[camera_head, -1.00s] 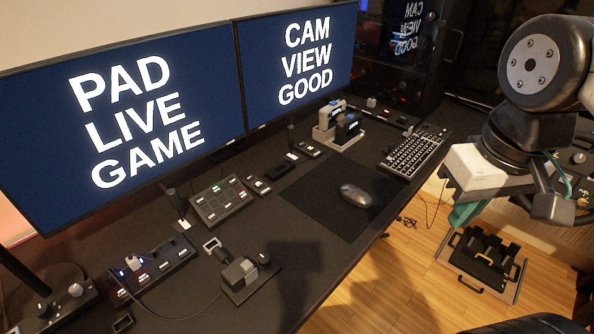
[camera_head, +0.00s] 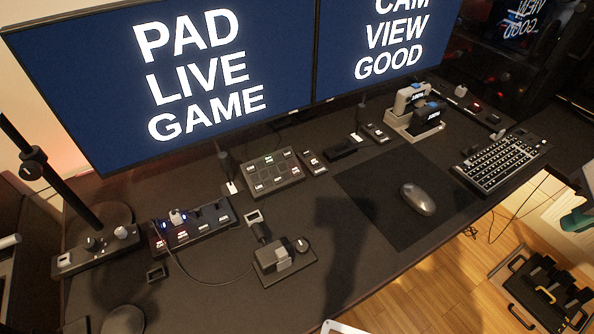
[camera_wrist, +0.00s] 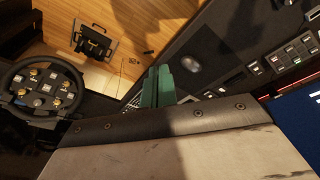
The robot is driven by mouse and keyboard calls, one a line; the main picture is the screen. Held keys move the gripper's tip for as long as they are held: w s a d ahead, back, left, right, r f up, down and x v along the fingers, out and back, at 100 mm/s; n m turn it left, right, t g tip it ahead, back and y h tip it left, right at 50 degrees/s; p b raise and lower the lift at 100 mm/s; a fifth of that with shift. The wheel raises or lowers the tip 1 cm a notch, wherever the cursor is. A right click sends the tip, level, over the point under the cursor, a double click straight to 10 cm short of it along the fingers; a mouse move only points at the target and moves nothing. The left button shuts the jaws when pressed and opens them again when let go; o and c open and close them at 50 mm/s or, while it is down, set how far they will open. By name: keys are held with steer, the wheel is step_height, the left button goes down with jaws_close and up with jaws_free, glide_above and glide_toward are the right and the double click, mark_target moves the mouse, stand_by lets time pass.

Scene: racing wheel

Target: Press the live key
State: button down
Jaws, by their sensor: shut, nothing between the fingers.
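A grey key pad (camera_head: 273,172) with several small lit, labelled keys lies on the black desk below the monitors. One key glows green; the labels are too small to read, so I cannot tell which key is live. The pad also shows at the upper right of the wrist view (camera_wrist: 293,52). The left monitor (camera_head: 190,75) reads PAD LIVE GAME. My gripper's green fingers (camera_wrist: 157,87) are shut and empty in the wrist view, well apart from the pad. In the head view only a green part of my gripper (camera_head: 578,220) shows at the right edge.
A mouse (camera_head: 417,199) lies on a dark mat, with a keyboard (camera_head: 502,160) to its right. A joystick-like device (camera_head: 283,258) and a switch strip (camera_head: 196,226) stand left of the mat. A racing wheel (camera_wrist: 42,88) is at the left of the wrist view.

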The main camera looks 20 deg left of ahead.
steer(key=w+a+f+n+t, duration=0.1)
steer(key=w+a+f+n, duration=0.15)
steer(key=w, duration=0.25)
steer(key=w+a+f+n+t+y, duration=0.1)
steer(key=w+a, duration=0.2)
steer(key=w, duration=0.2)
steer(key=w+a+f+n+t, duration=0.1)
steer(key=w+a+n, duration=0.1)
steer(key=w, duration=0.2)
steer(key=n+t+y, duration=0.3)
steer(key=n+y, duration=0.3)
steer(key=n, duration=0.3)
glide_toward(296, 172)
steer(key=w+d+r, duration=0.7)
steer(key=d+r, duration=0.4)
steer(key=d, duration=0.2)
steer(key=s+a+f+n+y, duration=0.2)
steer(key=a+f+y, duration=0.1)
steer(key=a, duration=0.3)
steer(key=s+a+f+n+y, duration=0.3)
steer(key=a, duration=0.3)
steer(key=shift+g, duration=0.3)
steer(key=shift+a+n, duration=0.15)
steer(key=shift+n, duration=0.1)
